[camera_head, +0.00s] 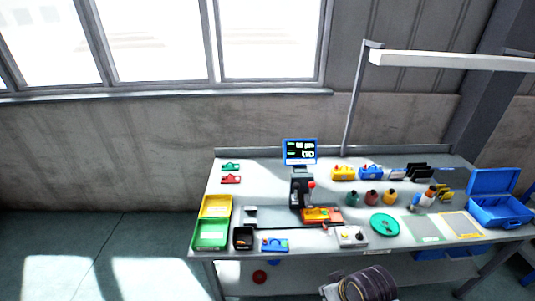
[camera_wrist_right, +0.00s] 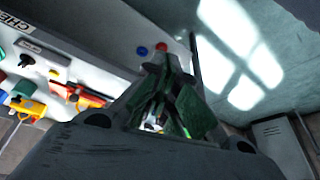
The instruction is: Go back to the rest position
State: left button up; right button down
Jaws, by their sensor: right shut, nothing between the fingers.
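My right gripper (camera_wrist_right: 168,72) shows in the right wrist view, its dark fingers together and nothing held. It hangs in front of the workbench (camera_head: 290,257), apart from the parts on it. A dark rounded part of my right arm (camera_head: 368,285) shows at the bottom of the head view, before the bench's front edge. The right gripper's fingers cannot be made out there. My left gripper is in neither view.
The bench holds a yellow bin (camera_head: 215,206), a green bin (camera_head: 210,235), a press-like device with a screen (camera_head: 300,150), a green disc (camera_head: 384,224), a white button box (camera_head: 351,236) and an open blue case (camera_head: 497,210). Open floor (camera_head: 80,255) lies left.

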jog(key=s+d+m+h, duration=0.2)
jog(key=s+d, duration=0.2)
jog(key=d, duration=0.1)
notch_tip(320, 180, down, 34)
jog(key=s+g, duration=0.1)
jog(key=s, duration=0.1)
jog(key=s+d+f+g+b, duration=0.1)
jog(key=s+d+f, duration=0.1)
jog(key=s+f, duration=0.8)
jog(key=s+d+f, duration=0.2)
jog(key=s+f, duration=0.9)
jog(key=s, duration=0.1)
jog(key=shift+s+d+f+g+b, duration=0.15)
jog(key=shift+s+g+b, duration=0.25)
dwell(1.5)
jog(key=c, duration=2.2)
grip_release()
